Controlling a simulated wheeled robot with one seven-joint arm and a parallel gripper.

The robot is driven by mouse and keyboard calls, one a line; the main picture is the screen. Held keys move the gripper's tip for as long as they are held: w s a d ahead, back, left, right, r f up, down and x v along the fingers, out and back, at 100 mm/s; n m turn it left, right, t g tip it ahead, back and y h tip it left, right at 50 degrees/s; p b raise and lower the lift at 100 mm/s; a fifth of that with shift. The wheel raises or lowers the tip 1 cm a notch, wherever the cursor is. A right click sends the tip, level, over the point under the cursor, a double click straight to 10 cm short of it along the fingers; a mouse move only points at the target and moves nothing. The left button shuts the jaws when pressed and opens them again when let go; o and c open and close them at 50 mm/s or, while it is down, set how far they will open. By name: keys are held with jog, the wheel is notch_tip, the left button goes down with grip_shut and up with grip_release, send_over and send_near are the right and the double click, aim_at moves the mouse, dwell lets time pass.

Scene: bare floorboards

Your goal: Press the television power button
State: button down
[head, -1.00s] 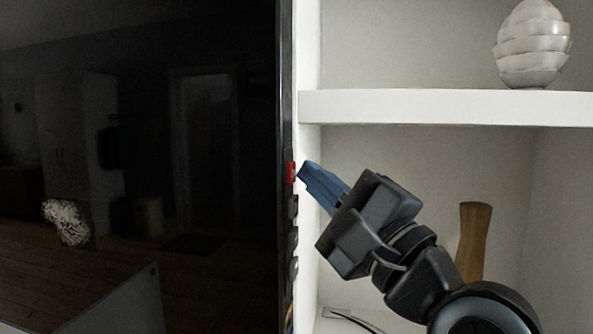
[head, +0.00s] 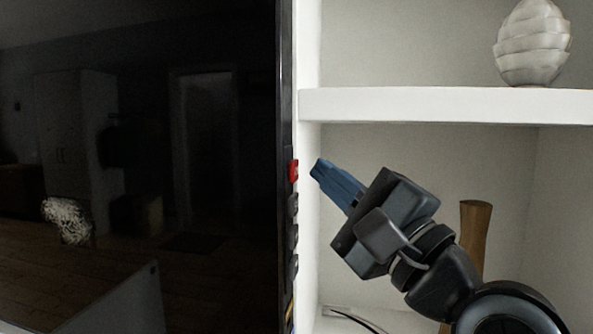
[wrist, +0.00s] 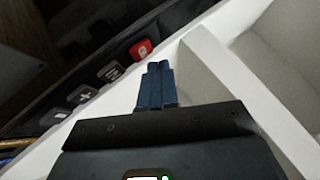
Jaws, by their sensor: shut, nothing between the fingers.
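The television (head: 140,150) fills the left of the head view, with a dark, reflecting screen. Its red power button (head: 293,171) is on the right side edge, above several dark buttons. In the wrist view the red button (wrist: 140,48) bears a white mark and lies up and left of the fingertips. My gripper (head: 319,168) has blue fingers, shut and empty. In the head view its tips are just right of the red button, with a small gap. They are not touching it. In the wrist view the fingers (wrist: 158,68) lie together, in front of the white shelf edge.
White shelving (head: 440,106) stands right of the television, with a horizontal board above my gripper. A white ribbed vase (head: 532,45) stands on the board. A wooden object (head: 474,235) stands behind my arm in the lower compartment. A cable (head: 350,320) lies at the bottom.

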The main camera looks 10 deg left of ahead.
jog(key=d, duration=0.5)
jog(key=shift+s+b, duration=0.15)
jog(key=shift+b, duration=0.25)
dwell(1.9)
jog(key=s+d+f+t+h, duration=0.1)
jog(key=s+d+f+h, duration=0.3)
jog(key=f, duration=0.6)
jog(key=s+d+f+h, duration=0.4)
jog(key=f+h, duration=0.1)
jog(key=f, duration=0.4)
jog(key=s+d+f+t+h, duration=0.1)
jog(key=s+d+f+h, duration=0.35)
jog(key=f, duration=0.55)
jog(key=s+d+f+n+g+h, duration=0.1)
jog(key=s+d+f+n, duration=0.2)
jog(key=s, duration=1)
jog(key=s+d+f+n+g+h, duration=0.2)
jog(key=s+n, duration=0.7)
jog(key=s, duration=0.5)
jog(key=shift+s+d+f, duration=0.15)
jog(key=shift+d+f, duration=0.5)
jog(key=shift+d, duration=0.05)
